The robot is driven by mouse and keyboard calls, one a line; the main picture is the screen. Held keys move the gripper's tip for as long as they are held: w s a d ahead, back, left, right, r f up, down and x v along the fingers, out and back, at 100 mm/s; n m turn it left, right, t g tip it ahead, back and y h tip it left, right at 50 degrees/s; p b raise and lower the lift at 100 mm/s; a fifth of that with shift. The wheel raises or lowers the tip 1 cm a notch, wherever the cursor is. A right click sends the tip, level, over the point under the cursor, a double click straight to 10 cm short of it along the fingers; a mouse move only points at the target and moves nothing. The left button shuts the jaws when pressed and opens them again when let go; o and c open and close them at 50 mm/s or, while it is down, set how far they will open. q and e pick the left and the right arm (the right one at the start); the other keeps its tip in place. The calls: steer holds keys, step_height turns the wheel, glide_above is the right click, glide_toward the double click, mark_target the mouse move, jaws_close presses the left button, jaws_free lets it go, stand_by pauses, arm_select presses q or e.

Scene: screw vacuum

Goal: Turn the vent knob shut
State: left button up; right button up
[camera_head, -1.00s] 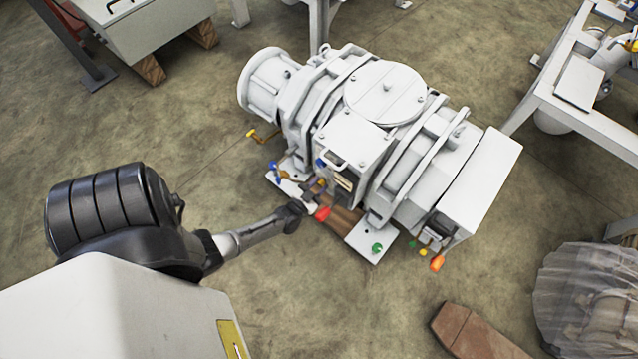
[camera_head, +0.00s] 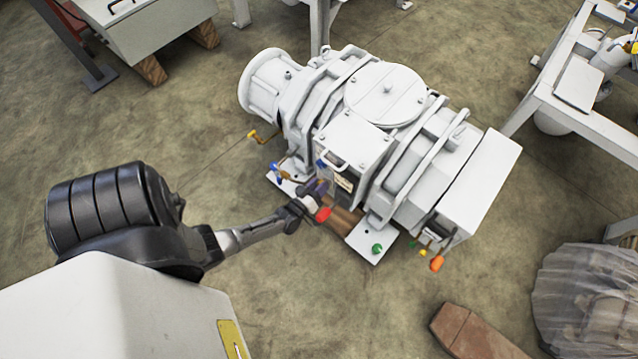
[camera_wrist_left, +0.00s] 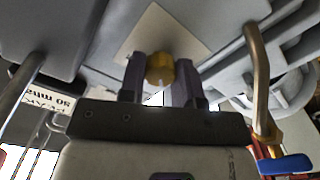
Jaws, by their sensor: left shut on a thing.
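The vent knob appears to be the round brass-yellow knob (camera_wrist_left: 160,68) in front of a pale diamond-shaped plate in the left wrist view. My left gripper (camera_wrist_left: 160,82) has one dark finger on each side of it and is shut on it. In the head view my left gripper (camera_head: 318,187) reaches in from the left to the near side of the grey vacuum pump (camera_head: 355,140). The knob is hidden there behind the gripper and pump body. My right gripper is not in view.
A red knob (camera_head: 324,214) sits just below my gripper. A blue-handled valve (camera_head: 276,172) is on its left, a green knob (camera_head: 377,249) and an orange knob (camera_head: 437,264) to the right. A wrapped object (camera_head: 590,300) stands lower right.

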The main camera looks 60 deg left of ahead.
arm_select(q)
steer(key=shift+f, duration=0.1)
stand_by(0.3)
steer(key=o, duration=0.9)
steer(key=shift+p+v, duration=2.2)
steer(key=shift+v, duration=4.75)
